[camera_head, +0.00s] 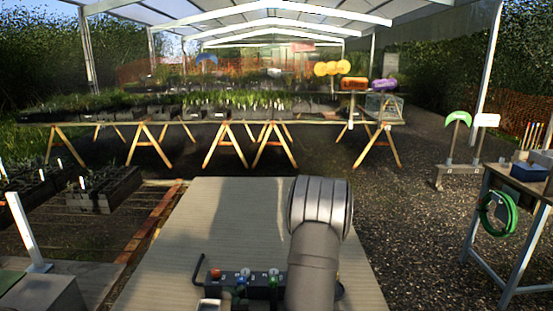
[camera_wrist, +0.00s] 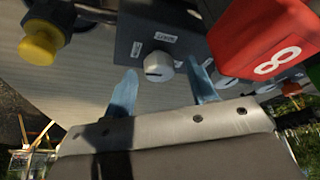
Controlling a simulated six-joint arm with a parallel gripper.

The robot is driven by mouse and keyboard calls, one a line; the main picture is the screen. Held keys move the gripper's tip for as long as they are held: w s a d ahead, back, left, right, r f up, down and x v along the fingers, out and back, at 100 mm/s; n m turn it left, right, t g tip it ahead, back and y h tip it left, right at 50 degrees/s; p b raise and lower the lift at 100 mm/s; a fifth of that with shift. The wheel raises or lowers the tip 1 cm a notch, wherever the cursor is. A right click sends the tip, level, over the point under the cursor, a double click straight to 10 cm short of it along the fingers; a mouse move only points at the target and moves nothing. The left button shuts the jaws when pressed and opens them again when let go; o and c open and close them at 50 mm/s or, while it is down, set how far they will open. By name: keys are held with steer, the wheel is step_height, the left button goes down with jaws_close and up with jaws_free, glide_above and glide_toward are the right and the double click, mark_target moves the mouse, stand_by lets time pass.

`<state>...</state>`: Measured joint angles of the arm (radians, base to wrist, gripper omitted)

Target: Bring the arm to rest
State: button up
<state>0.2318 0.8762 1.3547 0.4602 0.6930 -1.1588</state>
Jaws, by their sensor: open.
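My gripper (camera_wrist: 161,66) shows in the wrist view with its two blue fingers spread apart and nothing gripped. A grey round knob (camera_wrist: 159,66) on a dark labelled panel (camera_wrist: 133,22) appears between the fingertips; whether the fingers touch it I cannot tell. In the head view my grey arm stands at the front centre right of the table, and my gripper is hidden there.
A red block marked 8 (camera_wrist: 265,40) is close by the right finger; a yellow button (camera_wrist: 40,42) is at upper left. In the head view, a dark control box (camera_head: 262,288) sits left of my arm on the grey tabletop (camera_head: 205,235). The tabletop's far part is clear.

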steer(key=m+h, duration=0.1)
steer(key=m, duration=0.2)
steer(key=shift+a+m+t, duration=0.15)
steer(key=shift+m+t, duration=0.15)
steer(key=shift+m, duration=0.1)
steer(key=shift+s+m+h, duration=0.1)
steer(key=shift+m+h, duration=0.7)
steer(key=shift+m, duration=0.9)
steer(key=shift+a+m, duration=0.1)
steer(key=shift+m, duration=0.2)
steer(key=o, duration=1.1)
steer(key=shift+c, duration=0.2)
steer(key=s+r+n+g, duration=0.2)
steer(key=s+r+n, duration=0.2)
steer(key=r+n, duration=0.45)
steer(key=s+r+n+g, duration=0.2)
steer(key=s+r+n, duration=0.4)
steer(key=n, duration=0.4)
steer(key=f, duration=0.5)
steer(key=w+f, duration=0.1)
steer(key=f, duration=0.2)
steer(key=shift+w+f, duration=0.1)
steer(key=shift+f, duration=0.1)
